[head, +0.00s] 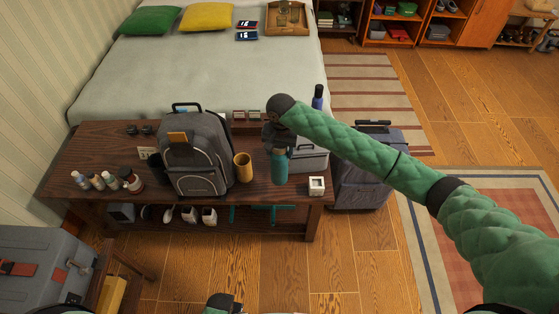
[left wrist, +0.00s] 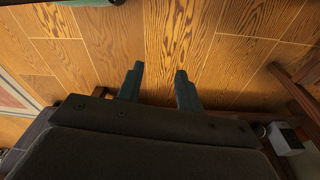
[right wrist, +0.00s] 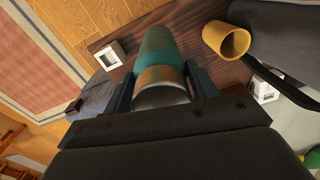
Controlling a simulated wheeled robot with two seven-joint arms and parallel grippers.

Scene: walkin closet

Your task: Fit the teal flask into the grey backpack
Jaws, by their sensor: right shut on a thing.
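The teal flask (head: 279,170) hangs roughly upright in my right gripper (head: 278,146), at the front of the dark wooden bench, right of the grey backpack. In the right wrist view, the flask (right wrist: 157,48) has a copper band and a silver end between the fingers. Whether its lower end touches the bench is unclear. The grey backpack (head: 197,168) stands upright on the bench; its inside cannot be seen. My left gripper (left wrist: 158,75) is open and empty over the wooden floor in the left wrist view.
A mustard cup (head: 243,167) stands between backpack and flask. A small white box (head: 316,186) and a grey case (head: 312,160) are to the right. Several bottles (head: 103,181) stand left on the bench (head: 262,195). A suitcase (head: 352,185) stands beside it, the bed (head: 215,75) behind.

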